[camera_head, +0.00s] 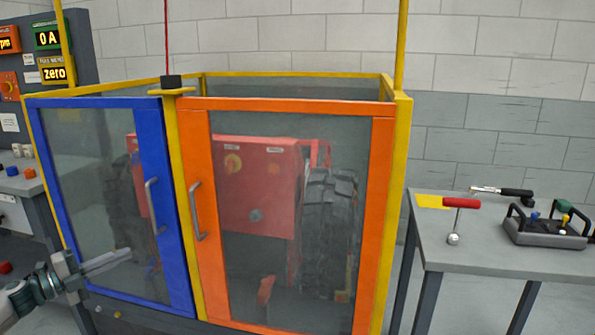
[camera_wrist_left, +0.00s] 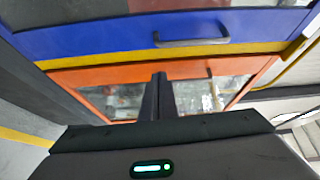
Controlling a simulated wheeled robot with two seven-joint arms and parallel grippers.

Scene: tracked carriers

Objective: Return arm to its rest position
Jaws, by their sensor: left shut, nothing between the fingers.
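My left gripper (camera_head: 105,264) is at the lower left of the head view, in front of the blue-framed door (camera_head: 70,215) and clear of its handle (camera_head: 153,206). Its fingers are shut together with nothing between them. In the left wrist view the shut fingers (camera_wrist_left: 156,98) point toward the orange-framed door (camera_wrist_left: 110,75). The blue door (camera_wrist_left: 110,38) shows above it there. My right gripper is not in view.
A yellow-framed cage (camera_head: 400,180) with a red machine (camera_head: 256,185) inside stands ahead. Both doors, blue and orange (camera_head: 380,215), look shut. A grey table (camera_head: 490,255) at right holds a red-handled tool (camera_head: 461,203) and a tray (camera_head: 545,233). A control panel (camera_head: 47,40) stands at left.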

